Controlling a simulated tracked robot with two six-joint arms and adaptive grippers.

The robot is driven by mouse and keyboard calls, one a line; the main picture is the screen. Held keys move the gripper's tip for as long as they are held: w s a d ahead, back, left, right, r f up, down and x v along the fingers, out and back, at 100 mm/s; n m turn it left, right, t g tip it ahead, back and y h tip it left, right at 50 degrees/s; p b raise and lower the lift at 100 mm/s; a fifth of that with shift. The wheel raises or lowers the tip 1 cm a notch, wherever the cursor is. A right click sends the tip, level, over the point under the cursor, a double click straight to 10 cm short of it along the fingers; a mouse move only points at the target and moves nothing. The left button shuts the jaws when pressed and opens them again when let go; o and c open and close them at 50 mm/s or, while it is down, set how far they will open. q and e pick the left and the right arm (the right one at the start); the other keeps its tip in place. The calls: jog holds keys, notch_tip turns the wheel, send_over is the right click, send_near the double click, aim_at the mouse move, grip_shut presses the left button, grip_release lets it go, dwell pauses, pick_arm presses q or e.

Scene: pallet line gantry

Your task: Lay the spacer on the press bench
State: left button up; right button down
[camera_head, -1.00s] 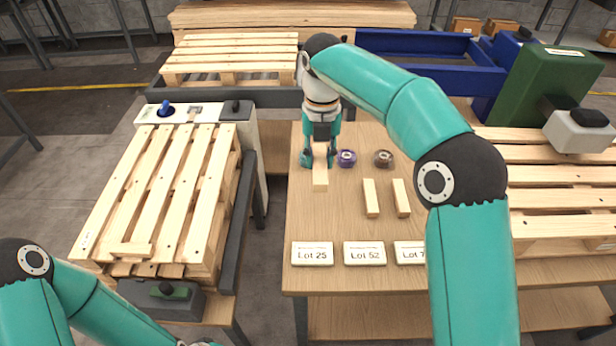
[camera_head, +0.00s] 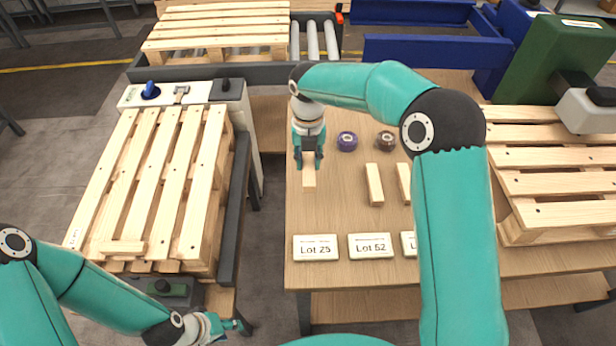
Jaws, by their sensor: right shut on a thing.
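My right gripper (camera_head: 308,160) is shut on a pale wooden block (camera_head: 309,177), which looks like the spacer. It is over the left part of the wood-topped bench (camera_head: 335,215); I cannot tell whether the block touches the top. The fingers hide the block's far end. Two similar blocks, one left (camera_head: 374,184) and one right (camera_head: 404,183), lie on this bench. My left gripper (camera_head: 232,325) is at the bottom, near the left stand's front corner, with no held thing visible; its jaws are too unclear to read. No label marks which bench is the press bench.
A purple roll (camera_head: 347,141) and a brown roll (camera_head: 386,141) lie right of my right gripper. Lot cards (camera_head: 315,247) line the front edge. Pallets stand left (camera_head: 150,190) and right (camera_head: 560,185). A green machine (camera_head: 550,70) stands at the right.

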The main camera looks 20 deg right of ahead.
aim_at(309, 162)
jog(key=shift+f, duration=3.55)
jog(key=c, duration=0.9)
grip_release()
jog(key=shift+o, duration=0.2)
notch_tip(309, 162, up, 12)
jog(key=shift+r, duration=0.1)
jog(key=shift+s, duration=0.1)
